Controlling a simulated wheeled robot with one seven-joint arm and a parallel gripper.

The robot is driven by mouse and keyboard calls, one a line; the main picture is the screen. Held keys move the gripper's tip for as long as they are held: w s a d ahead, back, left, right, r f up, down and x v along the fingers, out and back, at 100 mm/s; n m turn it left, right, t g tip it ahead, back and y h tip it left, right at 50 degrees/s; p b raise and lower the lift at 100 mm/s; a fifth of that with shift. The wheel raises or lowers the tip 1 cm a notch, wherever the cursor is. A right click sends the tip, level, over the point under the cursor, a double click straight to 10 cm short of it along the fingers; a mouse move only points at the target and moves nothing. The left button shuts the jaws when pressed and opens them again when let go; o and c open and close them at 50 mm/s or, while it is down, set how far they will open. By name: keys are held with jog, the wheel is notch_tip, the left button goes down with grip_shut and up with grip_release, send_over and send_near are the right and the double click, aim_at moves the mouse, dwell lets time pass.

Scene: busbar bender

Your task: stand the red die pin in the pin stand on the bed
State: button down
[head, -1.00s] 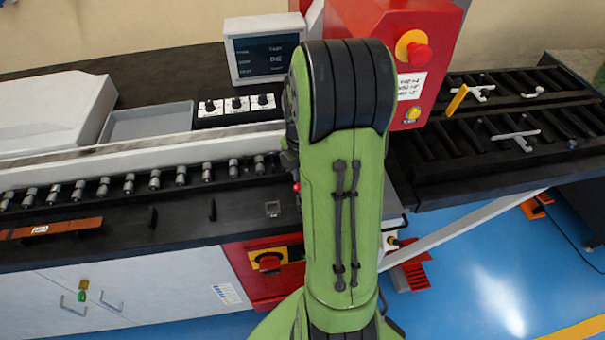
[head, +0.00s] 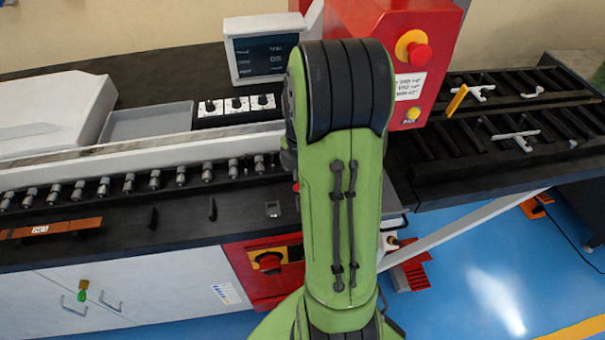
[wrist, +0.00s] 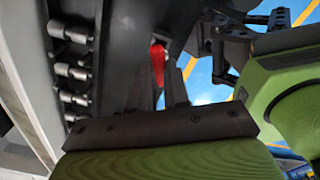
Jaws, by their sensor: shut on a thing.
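In the wrist view, the red die pin (wrist: 158,63) sits between the fingertips of my gripper (wrist: 162,78), which is shut on it. The pin is over or against the dark bed; I cannot tell whether its far end touches anything. In the head view my green arm hides the gripper. A small square grey fitting (head: 272,209) lies on the bed just left of my arm; it may be the pin stand, but it is too small to be sure.
A row of grey rollers (head: 129,183) runs along the bed. An orange-brown bar (head: 50,229) lies at far left. Two small black posts stand on the bed. The red control box (head: 405,60) stands behind my arm, with a slatted rack (head: 500,160) to the right.

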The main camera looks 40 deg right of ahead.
jog(key=shift+f, duration=0.2)
jog(key=shift+f+b, duration=0.35)
jog(key=shift+b, duration=0.1)
jog(key=shift+f+b, duration=1.35)
jog(key=shift+f, duration=0.2)
jog(key=c, duration=1)
grip_release()
jog(key=shift+r, duration=0.1)
notch_tip(320, 180, up, 16)
jog(key=p, duration=0.2)
jog(key=shift+p, duration=0.35)
